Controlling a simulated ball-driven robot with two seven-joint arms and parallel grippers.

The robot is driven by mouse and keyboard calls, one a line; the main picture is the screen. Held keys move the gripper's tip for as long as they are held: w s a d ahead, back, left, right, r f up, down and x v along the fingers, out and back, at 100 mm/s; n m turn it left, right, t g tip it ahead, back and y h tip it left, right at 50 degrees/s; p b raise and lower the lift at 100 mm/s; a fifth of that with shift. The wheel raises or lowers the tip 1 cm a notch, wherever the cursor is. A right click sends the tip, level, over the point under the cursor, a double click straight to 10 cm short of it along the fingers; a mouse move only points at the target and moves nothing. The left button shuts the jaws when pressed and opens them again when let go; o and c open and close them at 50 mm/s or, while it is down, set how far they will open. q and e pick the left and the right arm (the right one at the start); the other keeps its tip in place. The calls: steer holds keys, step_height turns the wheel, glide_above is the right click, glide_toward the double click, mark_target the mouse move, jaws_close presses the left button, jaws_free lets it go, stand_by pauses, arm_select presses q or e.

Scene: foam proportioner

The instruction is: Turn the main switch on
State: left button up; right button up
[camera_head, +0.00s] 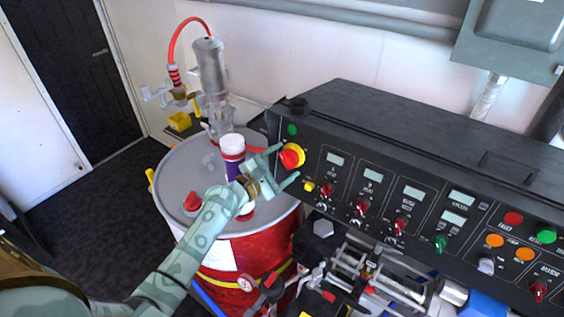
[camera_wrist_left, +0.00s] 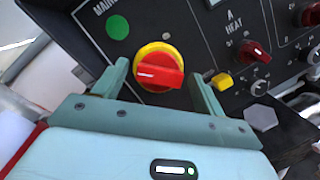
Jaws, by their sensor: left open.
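The main switch (camera_head: 292,157) is a red rotary knob on a yellow round base, at the left end of the black control panel. In the left wrist view the main switch (camera_wrist_left: 159,68) shows its red handle lying nearly level. My left gripper (camera_head: 287,165) is open, with one finger on each side of the knob. In the wrist view the fingers of my left gripper (camera_wrist_left: 160,82) stand apart from the knob, with gaps on both sides. I cannot tell how deep they reach around it. My right gripper is not in view.
A green round light (camera_wrist_left: 118,27) is above left of the switch, and a small yellow button (camera_wrist_left: 221,81) is to its right. The panel (camera_head: 400,150) carries several displays and knobs. A red drum (camera_head: 245,255) with a grey lid stands left, beneath my left arm.

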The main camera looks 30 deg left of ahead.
arm_select(q)
steer(key=c, duration=1)
